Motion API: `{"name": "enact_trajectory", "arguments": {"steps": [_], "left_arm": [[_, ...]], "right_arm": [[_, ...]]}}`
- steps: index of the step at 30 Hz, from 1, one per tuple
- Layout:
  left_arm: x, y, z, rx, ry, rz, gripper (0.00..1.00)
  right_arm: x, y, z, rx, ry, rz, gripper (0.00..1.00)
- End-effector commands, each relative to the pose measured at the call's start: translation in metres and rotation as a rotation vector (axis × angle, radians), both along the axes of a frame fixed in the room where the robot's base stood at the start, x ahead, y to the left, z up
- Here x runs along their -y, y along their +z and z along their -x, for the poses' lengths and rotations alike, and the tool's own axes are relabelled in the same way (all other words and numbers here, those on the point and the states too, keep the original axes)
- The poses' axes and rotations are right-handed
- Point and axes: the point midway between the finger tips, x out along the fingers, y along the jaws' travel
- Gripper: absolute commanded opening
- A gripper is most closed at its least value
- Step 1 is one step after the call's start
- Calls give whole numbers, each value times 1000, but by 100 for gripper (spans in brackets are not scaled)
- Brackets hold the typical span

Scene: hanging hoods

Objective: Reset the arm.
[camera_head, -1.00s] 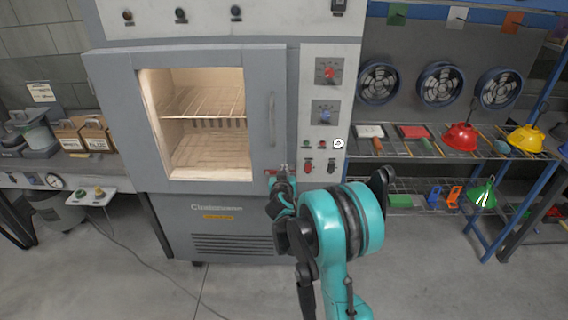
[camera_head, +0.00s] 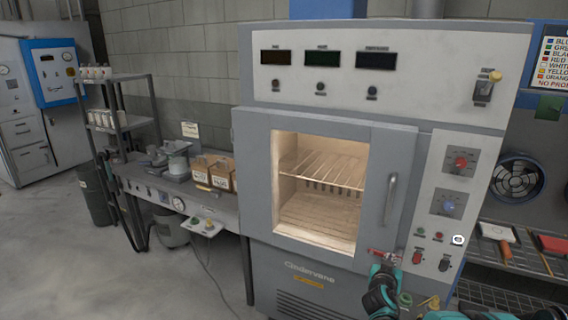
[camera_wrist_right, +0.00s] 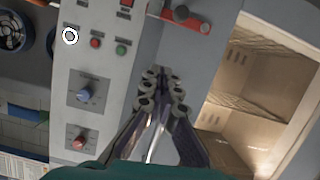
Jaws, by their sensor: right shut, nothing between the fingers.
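My right gripper (camera_head: 384,270) is at the bottom of the head view, in front of the oven door's lower right corner, close to a small red latch (camera_head: 380,253). The right wrist view shows its dark fingers (camera_wrist_right: 162,80) shut with nothing between them. The red latch (camera_wrist_right: 185,20) lies beyond the fingertips there, and I cannot tell whether they touch it. Part of my teal right arm shows at the bottom edge of the head view. My left gripper is in neither view.
The oven (camera_head: 253,180) has a closed windowed door, a lit rack inside and a vertical handle (camera_head: 391,195). Its control panel (camera_head: 452,190) has red and blue knobs. A side bench (camera_head: 150,190) holds boxes (camera_head: 213,172). Open floor lies at the left.

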Motion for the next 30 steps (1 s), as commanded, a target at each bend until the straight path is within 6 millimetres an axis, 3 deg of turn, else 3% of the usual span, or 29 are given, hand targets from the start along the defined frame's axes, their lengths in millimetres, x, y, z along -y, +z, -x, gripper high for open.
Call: {"name": "enact_trajectory", "arguments": {"steps": [3, 9, 14, 21, 25, 30], "left_arm": [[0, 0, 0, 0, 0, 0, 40], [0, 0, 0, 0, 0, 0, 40], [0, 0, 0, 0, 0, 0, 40], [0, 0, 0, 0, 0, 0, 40], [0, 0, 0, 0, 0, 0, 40], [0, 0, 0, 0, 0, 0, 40]], "right_arm": [[-21, 19, 28, -66, 13, -29, 0], [-70, 37, 98, -229, 78, -98, 0], [-115, 34, 164, -365, 170, -153, 0], [-181, 11, 260, -545, 360, -226, 0], [-205, 0, 294, -603, 443, -249, 0], [-217, -7, 312, -632, 491, -261, 0]]}}
